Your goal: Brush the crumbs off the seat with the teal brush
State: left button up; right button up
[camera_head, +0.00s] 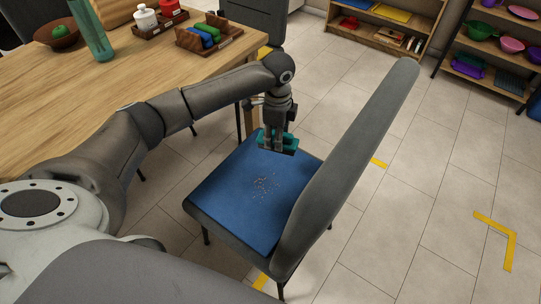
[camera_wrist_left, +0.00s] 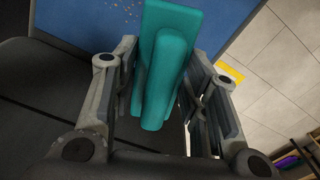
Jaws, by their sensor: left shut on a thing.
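The chair's blue seat (camera_head: 225,187) has a scatter of small crumbs (camera_head: 265,186) near its middle. A few crumbs (camera_wrist_left: 133,8) also show at the top of the left wrist view, on the blue seat (camera_wrist_left: 90,22). My left gripper (camera_head: 277,146) is shut on the teal brush (camera_head: 290,140) at the far edge of the seat, beyond the crumbs. In the left wrist view the teal brush (camera_wrist_left: 168,60) sits between the fingers. I cannot tell whether the brush touches the seat. My right gripper is not in view.
The grey chair back (camera_head: 350,150) rises on the right side of the seat. A wooden table (camera_head: 110,85) with a green bottle (camera_head: 90,30), a bowl (camera_head: 57,37) and wooden trays stands at the upper left. Shelves (camera_head: 495,55) stand at the back right.

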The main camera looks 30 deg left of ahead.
pick_arm(q)
jog(key=a+f+m+b, duration=0.1)
jog(key=f+b, duration=0.2)
jog(key=f, duration=0.1)
jog(key=w+a+f+m+b, duration=0.1)
jog(key=f+b, duration=0.2)
jog(key=f, duration=0.1)
jog(key=a+f+m+b, duration=0.1)
jog(key=f+b, duration=0.2)
jog(key=f, duration=0.1)
jog(key=shift+w+f+m, duration=0.3)
jog(key=shift+w, duration=0.1)
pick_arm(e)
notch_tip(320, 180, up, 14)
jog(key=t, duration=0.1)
pick_arm(q)
jog(key=shift+f+b, duration=0.65)
jog(key=shift+b, duration=0.45)
jog(key=shift+f, duration=0.1)
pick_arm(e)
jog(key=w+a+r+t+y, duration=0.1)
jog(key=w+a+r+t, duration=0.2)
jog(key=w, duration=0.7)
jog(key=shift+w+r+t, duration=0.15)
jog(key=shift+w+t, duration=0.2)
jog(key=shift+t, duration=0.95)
